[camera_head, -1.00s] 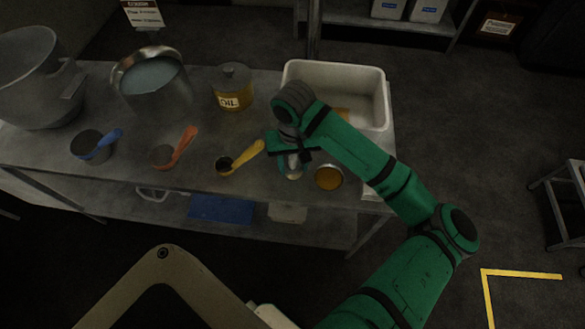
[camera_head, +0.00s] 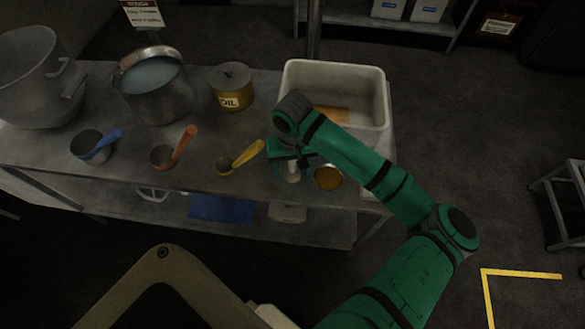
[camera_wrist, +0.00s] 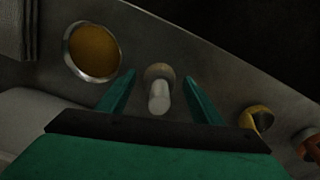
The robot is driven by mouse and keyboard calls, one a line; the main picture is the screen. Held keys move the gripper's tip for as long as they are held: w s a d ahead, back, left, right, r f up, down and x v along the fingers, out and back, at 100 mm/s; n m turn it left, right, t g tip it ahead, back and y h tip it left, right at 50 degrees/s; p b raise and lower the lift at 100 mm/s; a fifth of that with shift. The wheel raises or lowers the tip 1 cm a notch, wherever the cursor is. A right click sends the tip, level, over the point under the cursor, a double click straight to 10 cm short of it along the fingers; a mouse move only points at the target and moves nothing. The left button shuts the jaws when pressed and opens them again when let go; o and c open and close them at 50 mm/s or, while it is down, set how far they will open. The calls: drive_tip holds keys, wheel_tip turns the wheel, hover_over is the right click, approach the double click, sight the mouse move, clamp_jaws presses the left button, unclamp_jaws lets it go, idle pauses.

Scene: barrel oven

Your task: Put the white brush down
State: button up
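The white brush (camera_wrist: 159,95) stands between my gripper's fingers in the wrist view, its pale handle toward the camera and a tan end toward the table. Dark gaps show on both sides of it, so the fingers do not appear to touch it. In the head view the brush (camera_head: 292,174) shows small below the gripper, near the table's front edge, and seems upright. My gripper (camera_wrist: 159,92) is open around it; in the head view the gripper (camera_head: 290,160) is partly hidden by my wrist. Whether the brush's lower end rests on the table is hard to see.
A round tin with amber contents (camera_head: 328,177) stands close right of the brush. A white tub (camera_head: 290,75) is behind. Yellow (camera_head: 245,155), orange (camera_head: 184,143) and blue (camera_head: 110,138) handled scoops, an oil can (camera_head: 232,88) and a pot (camera_head: 178,98) stand to the left.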

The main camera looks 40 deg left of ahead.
wheel_tip(320, 180, up, 12)
drive_tip(key=shift+r, duration=0.15)
idle(0.5)
idle(0.4)
drive_tip(key=shift+s, duration=0.15)
